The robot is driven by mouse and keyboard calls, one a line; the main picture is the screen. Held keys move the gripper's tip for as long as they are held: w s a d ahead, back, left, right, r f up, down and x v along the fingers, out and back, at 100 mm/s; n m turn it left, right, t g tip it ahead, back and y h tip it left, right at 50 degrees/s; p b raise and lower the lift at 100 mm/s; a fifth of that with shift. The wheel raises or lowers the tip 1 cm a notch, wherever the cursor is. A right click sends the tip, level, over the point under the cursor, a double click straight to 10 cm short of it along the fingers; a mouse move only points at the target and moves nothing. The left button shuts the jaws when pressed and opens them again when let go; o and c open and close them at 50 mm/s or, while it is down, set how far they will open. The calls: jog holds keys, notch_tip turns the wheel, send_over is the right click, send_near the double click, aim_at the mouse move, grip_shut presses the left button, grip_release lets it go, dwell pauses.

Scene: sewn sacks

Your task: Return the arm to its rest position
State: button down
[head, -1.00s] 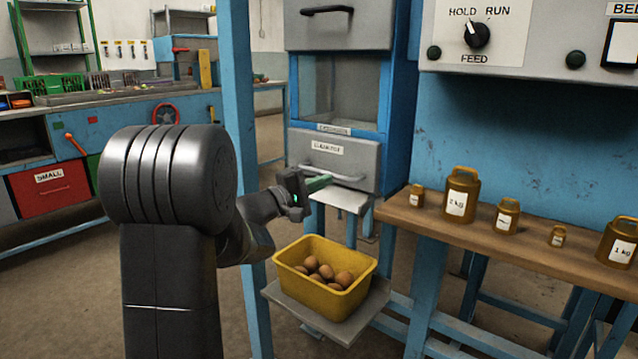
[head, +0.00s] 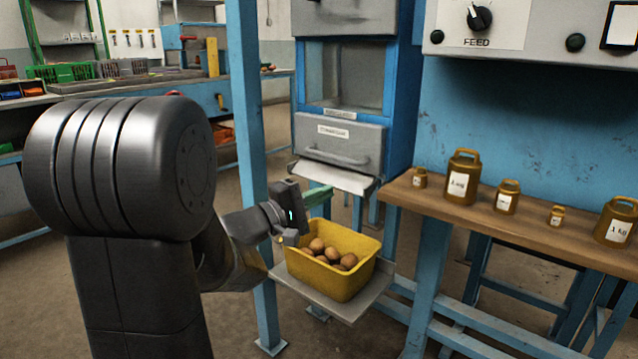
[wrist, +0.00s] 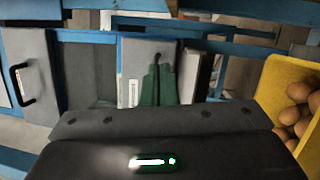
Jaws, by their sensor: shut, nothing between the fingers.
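My gripper (head: 318,196), with green fingers, is shut and empty. In the head view it is at the end of my dark arm, above the back left rim of the yellow bin and in front of the grey drawer unit. In the wrist view the green fingers (wrist: 159,86) lie together, pointing at the grey drawer front. My large dark shoulder and arm fill the left of the head view.
A yellow bin (head: 367,271) of several brown round items sits on a grey shelf (head: 372,296) close under my gripper. A blue post (head: 248,120) stands beside my forearm. A wooden bench (head: 440,208) with several brass weights is at the right.

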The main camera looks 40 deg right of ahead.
jog(key=shift+s+a, duration=0.15)
jog(key=shift+s, duration=0.05)
jog(key=w+d+r, duration=0.1)
jog(key=w+d, duration=0.7)
jog(key=w, duration=0.1)
jog(key=shift+w+d+r, duration=0.15)
jog(key=shift+d+r, duration=0.25)
dwell(0.4)
